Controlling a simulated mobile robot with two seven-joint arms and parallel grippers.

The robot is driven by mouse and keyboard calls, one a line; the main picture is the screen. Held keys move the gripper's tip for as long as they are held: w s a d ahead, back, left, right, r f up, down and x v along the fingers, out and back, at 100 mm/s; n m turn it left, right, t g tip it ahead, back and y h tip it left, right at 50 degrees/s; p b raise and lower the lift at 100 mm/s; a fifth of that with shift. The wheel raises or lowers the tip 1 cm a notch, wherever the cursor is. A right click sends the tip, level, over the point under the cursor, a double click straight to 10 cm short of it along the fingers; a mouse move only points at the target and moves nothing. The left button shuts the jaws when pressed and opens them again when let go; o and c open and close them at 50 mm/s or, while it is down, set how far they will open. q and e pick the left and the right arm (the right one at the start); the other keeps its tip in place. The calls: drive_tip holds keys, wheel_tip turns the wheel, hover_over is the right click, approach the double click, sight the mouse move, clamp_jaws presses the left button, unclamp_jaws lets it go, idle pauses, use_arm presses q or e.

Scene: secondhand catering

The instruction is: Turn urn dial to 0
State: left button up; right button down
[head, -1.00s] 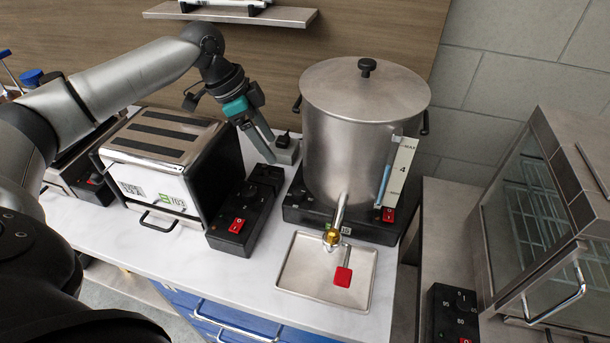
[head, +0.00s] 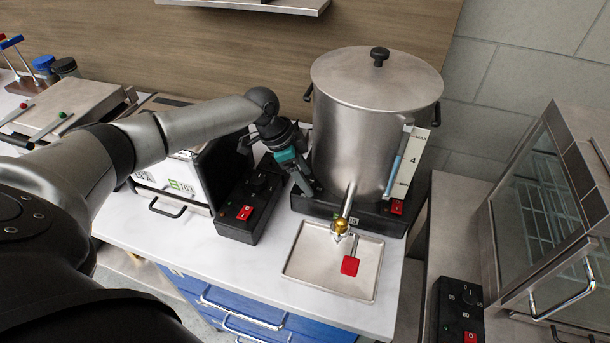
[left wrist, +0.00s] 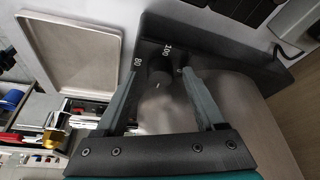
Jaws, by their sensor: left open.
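The steel urn (head: 355,130) stands on its black base (head: 376,219) at the back of the counter. Its dial is hidden behind my left gripper (head: 311,190) in the head view. In the left wrist view the dial (left wrist: 158,79) is a dark round knob on the black base, with printed numbers 80 and 100 around it and another mark partly behind a finger. My left gripper (left wrist: 160,78) is open, its two fingers on either side of the dial. I cannot tell whether they touch it or where the dial points. My right gripper is not in view.
A steel drip tray (head: 300,275) lies under the urn's tap (head: 342,222), with the tap's red lever above it. A toaster (head: 170,178) with a black control box (head: 243,212) stands left of the urn. A glass-doored oven (head: 535,200) stands at right.

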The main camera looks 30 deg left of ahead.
use_arm(q)
drive_tip(key=shift+c, duration=0.3)
clamp_jaws()
idle(0.3)
